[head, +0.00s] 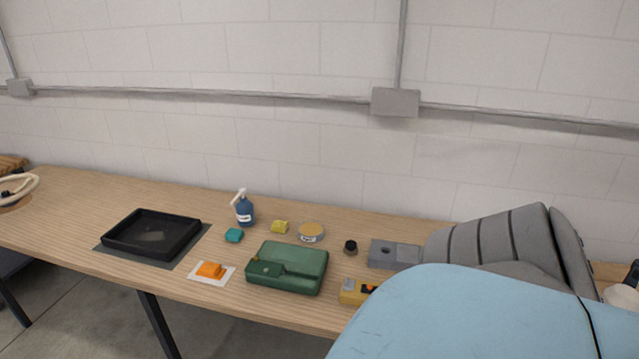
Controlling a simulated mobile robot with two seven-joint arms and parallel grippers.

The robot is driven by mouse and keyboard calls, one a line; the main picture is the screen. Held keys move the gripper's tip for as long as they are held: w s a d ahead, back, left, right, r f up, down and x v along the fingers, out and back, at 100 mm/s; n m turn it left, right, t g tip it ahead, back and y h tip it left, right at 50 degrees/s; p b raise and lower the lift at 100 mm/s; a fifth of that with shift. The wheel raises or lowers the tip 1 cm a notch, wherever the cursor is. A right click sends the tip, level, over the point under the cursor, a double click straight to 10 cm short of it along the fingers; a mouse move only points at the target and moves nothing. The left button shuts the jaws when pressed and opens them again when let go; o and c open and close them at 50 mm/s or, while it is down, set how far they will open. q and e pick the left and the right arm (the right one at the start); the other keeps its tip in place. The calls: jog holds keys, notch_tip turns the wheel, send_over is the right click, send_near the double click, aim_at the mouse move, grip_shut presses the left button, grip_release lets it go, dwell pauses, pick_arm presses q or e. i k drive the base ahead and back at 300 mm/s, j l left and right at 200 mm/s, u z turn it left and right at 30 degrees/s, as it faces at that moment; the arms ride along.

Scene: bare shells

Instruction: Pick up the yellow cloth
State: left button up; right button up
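A small folded yellow cloth (280,227) lies on the wooden bench top (190,278), toward the back near the wall. It is between a blue spray bottle (245,213) on its left and a round tin with a tan top (311,232) on its right. Nothing covers it. Neither of my grippers is in view.
A green case (288,267) lies in front of the cloth, and a teal block (233,235) is to its left. A black tray (151,235) and an orange item (210,270) are further left. The bench's lower right is hidden.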

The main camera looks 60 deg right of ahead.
aim_at(278, 226)
jog(key=z, duration=1.75)
jog(key=u, duration=3.45)
jog(key=z, duration=3.45)
